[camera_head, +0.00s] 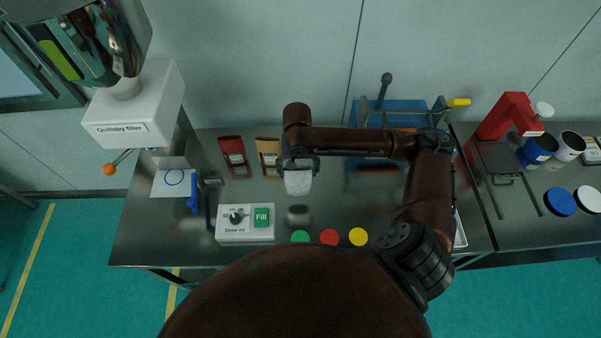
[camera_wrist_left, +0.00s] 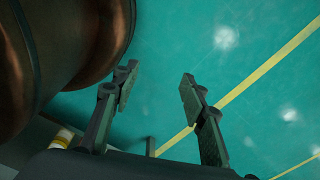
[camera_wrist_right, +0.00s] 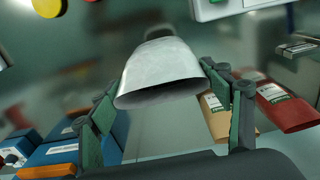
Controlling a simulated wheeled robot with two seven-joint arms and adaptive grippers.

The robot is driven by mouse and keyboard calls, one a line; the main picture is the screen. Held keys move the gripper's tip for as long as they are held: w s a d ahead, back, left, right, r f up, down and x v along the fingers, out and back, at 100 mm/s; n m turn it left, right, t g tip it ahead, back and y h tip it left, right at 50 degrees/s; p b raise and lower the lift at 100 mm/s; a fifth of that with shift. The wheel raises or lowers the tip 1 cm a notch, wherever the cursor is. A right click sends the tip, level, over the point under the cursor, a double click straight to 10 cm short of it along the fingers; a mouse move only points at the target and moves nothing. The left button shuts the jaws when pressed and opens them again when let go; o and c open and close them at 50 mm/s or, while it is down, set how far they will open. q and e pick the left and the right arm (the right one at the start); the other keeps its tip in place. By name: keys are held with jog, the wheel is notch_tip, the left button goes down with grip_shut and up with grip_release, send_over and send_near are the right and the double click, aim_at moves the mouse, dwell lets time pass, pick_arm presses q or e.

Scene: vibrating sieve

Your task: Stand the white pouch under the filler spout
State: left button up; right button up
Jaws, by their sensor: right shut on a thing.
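The white pouch (camera_head: 298,182) is held in my right gripper (camera_head: 299,164) above the middle of the steel table. The white filler (camera_head: 135,112) stands at the table's left end, well left of the pouch. My left gripper (camera_wrist_left: 150,95) is open and empty above the green floor in the left wrist view.
A blue clamp-like part (camera_head: 192,203) is beside the pad. The dose and Fill control box (camera_head: 246,222) is at the front. Green, red and yellow discs (camera_head: 329,237) lie nearby.

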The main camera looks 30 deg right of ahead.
jog(key=f, duration=0.1)
jog(key=w+d+f, duration=0.1)
jog(key=f, duration=0.1)
jog(key=shift+w+d+f, duration=0.15)
jog(key=shift+w+d, duration=0.25)
jog(key=f, duration=0.2)
jog(key=w+d+f, duration=0.1)
jog(key=f, duration=0.2)
jog(key=shift+w+d+f+p, duration=0.15)
jog(key=shift+f+p, duration=0.15)
jog(key=shift+p, duration=0.05)
jog(key=o, duration=1.1)
jog(key=shift+c, duration=0.2)
jog(key=o, duration=0.4)
jog(key=shift+c, duration=0.2)
pick_arm(q)
jog(key=w, duration=0.2)
jog(key=w+r, duration=0.1)
jog(key=shift+w+d+t, duration=0.15)
jog(key=shift+w+t, duration=0.15)
jog(key=shift+w, duration=0.05)
jog(key=shift+s+f, duration=0.1)
